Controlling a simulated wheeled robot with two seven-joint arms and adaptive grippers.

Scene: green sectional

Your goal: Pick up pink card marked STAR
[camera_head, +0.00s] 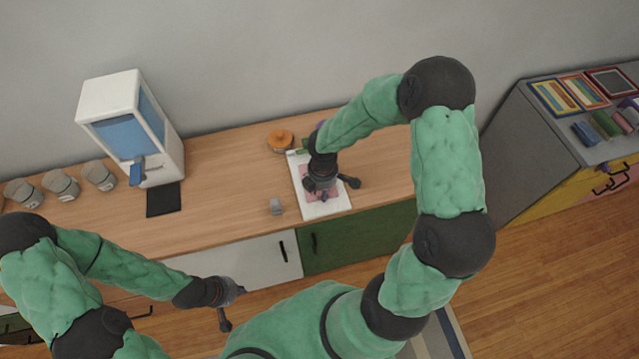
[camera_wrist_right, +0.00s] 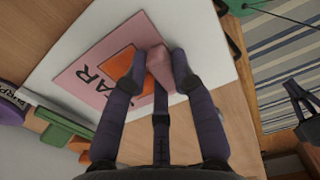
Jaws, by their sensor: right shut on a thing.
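The pink card (camera_wrist_right: 97,62) bears a partly covered word ending in "AR" and an orange shape. It lies on a white board (camera_wrist_right: 55,78), which rests on the counter. A pink block-like grip (camera_wrist_right: 159,66) stands on the card. My right gripper (camera_wrist_right: 158,70) has its fingers closed around this grip, covering part of the card. In the head view my right gripper (camera_head: 320,190) is over the white board (camera_head: 331,208) and hides most of the card. My left gripper (camera_head: 234,291) hangs in front of the counter, away from the card; its finger opening is unclear.
An orange-topped jar (camera_head: 280,140) stands behind the board, and a small grey object (camera_head: 277,206) lies left of it. A white dispenser (camera_head: 128,120), a black mat (camera_head: 163,199) and several grey cups (camera_head: 61,185) are further left. A grey cabinet (camera_head: 535,150) stands right.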

